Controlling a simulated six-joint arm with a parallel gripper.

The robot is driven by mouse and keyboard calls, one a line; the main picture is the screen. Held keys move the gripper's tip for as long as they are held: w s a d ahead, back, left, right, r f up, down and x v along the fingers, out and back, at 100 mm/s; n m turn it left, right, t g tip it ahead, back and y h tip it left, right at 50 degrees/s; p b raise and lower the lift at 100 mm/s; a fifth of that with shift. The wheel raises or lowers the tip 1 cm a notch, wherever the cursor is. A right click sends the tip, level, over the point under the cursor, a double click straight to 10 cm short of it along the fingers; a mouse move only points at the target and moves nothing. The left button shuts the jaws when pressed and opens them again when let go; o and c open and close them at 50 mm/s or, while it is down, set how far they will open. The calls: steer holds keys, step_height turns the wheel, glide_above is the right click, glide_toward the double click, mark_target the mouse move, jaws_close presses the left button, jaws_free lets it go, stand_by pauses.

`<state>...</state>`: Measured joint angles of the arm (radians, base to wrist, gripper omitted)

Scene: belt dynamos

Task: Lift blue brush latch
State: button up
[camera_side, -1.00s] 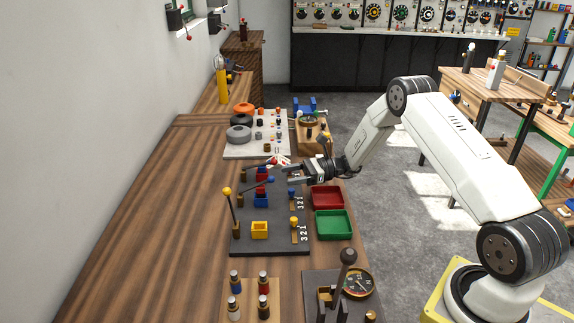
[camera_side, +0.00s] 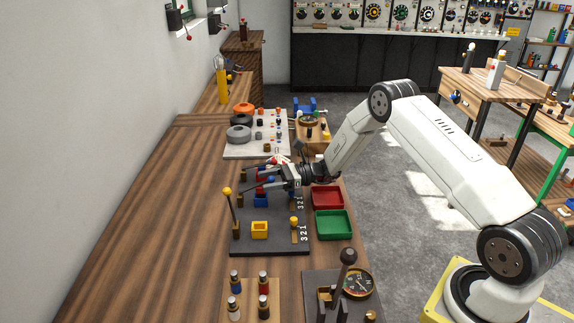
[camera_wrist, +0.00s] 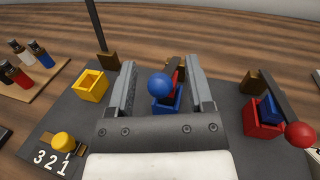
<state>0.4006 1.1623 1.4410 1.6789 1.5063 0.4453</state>
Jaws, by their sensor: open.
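The blue brush latch is a dark lever with a blue ball knob (camera_wrist: 159,85), lying low over a blue box (camera_wrist: 172,106) in the wrist view. A red piece (camera_wrist: 176,80) shows in or behind that box. My gripper (camera_wrist: 161,88) is open, with one finger on each side of the blue knob, which appears apart from both. In the side view my gripper (camera_side: 262,187) is low over the dark board (camera_side: 270,243) and hides the blue knob. The blue box (camera_side: 260,201) shows just below it there.
A red-knobbed lever (camera_wrist: 299,135) lies over a red box (camera_wrist: 262,121), right of my gripper. A yellow-knobbed lever (camera_side: 231,210) stands upright near a yellow box (camera_side: 259,229). Red (camera_side: 327,197) and green (camera_side: 332,224) trays lie right of the board.

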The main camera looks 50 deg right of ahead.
steer(key=shift+w+a, duration=0.3)
steer(key=shift+a, duration=0.25)
jaws_close()
stand_by(1.1)
